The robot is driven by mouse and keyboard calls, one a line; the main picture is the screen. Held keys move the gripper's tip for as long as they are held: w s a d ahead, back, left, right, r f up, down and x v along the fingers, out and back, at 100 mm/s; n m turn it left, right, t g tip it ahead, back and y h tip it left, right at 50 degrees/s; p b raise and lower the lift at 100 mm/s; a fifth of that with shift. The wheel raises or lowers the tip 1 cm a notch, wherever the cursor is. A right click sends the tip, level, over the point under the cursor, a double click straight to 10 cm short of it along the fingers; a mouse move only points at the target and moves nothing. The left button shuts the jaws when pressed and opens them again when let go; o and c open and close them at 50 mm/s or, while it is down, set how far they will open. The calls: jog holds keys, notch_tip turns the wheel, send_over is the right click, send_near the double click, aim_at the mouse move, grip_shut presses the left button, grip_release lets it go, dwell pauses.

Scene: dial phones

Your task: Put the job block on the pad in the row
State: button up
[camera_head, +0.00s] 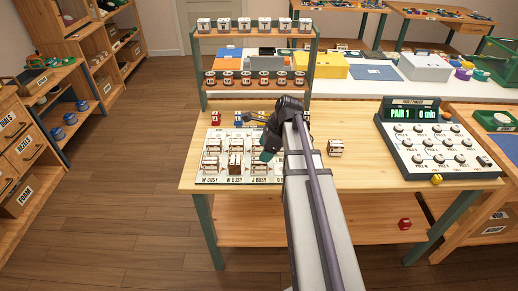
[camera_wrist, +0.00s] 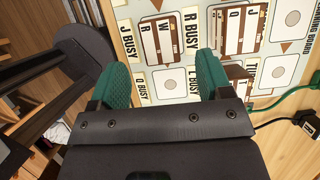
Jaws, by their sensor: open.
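My gripper (camera_head: 266,142) is over the right part of a pale board on the bench. In the wrist view, its green fingers are spread apart with nothing clasped between them (camera_wrist: 163,60). The board (camera_wrist: 125,12) there shows labelled spots. A brown-and-white lettered block (camera_wrist: 158,42) stands ahead of the fingers, and a second (camera_wrist: 238,32) is to its right. A bare pad with a grey circle (camera_wrist: 168,84) lies between the fingers. In the head view, a similar loose block (camera_head: 335,147) is on the bench right of my arm. I cannot tell which block is the job block.
A panel with a green screen (camera_head: 412,115) and several knobs stands at the bench's right. A rack of several small blocks (camera_head: 255,78) rises behind the board. A red block (camera_head: 404,223) lies on the lower shelf. A green cable (camera_wrist: 285,100) runs beside the board. The bench front is clear.

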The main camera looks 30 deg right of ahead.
jog(key=w+p+v, duration=0.1)
jog(key=p+v, duration=0.2)
jog(key=v, duration=0.2)
jog(key=s+a+f+n+g+h, duration=0.1)
jog(key=s+a+n, duration=0.4)
jog(key=a+n, duration=0.5)
jog(key=s+a+n+g+h, duration=0.1)
jog(key=s+a+n, duration=0.4)
jog(key=a+n, duration=0.5)
jog(key=n+h, duration=0.1)
jog(key=n, duration=0.2)
jog(key=shift+s+f+n+h+b, duration=0.3)
jog(key=shift+s+f+h+b, duration=0.1)
